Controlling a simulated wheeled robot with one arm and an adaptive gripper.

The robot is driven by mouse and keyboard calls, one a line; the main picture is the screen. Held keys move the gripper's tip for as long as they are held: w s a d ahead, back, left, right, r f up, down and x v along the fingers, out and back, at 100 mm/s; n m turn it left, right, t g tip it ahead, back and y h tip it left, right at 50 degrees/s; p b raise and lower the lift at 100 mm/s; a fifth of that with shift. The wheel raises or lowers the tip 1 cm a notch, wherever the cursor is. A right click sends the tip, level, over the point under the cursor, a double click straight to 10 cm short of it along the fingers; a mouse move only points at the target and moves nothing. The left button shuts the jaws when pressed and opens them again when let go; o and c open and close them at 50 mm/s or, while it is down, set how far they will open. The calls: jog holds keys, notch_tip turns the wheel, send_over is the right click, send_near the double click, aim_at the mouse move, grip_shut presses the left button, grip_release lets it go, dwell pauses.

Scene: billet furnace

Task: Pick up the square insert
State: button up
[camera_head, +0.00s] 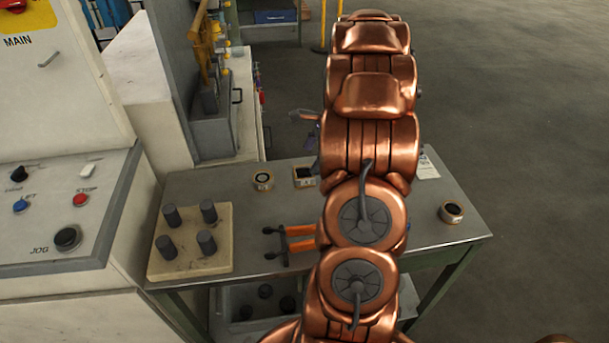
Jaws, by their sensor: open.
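The square insert (304,177) is a small pale block with a dark top. It lies on the grey table near its back edge, close to the left side of my copper arm. My gripper (305,117) shows only in part, as grey finger pieces sticking out left of the arm, higher in the picture than the insert. The rest of my gripper is hidden behind the arm. It is open, and nothing shows in it. The height of the fingers over the table cannot be told.
A round insert (263,181) lies left of the square one. Another ring-like piece (451,212) lies at the table's right. A control panel (62,215) stands left.

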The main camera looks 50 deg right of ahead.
aim_at(304, 173)
jog(key=shift+p+x, duration=0.65)
jog(key=shift+x, duration=1.85)
jog(key=shift+s+a, duration=0.1)
jog(key=shift+s, duration=0.15)
grip_shut()
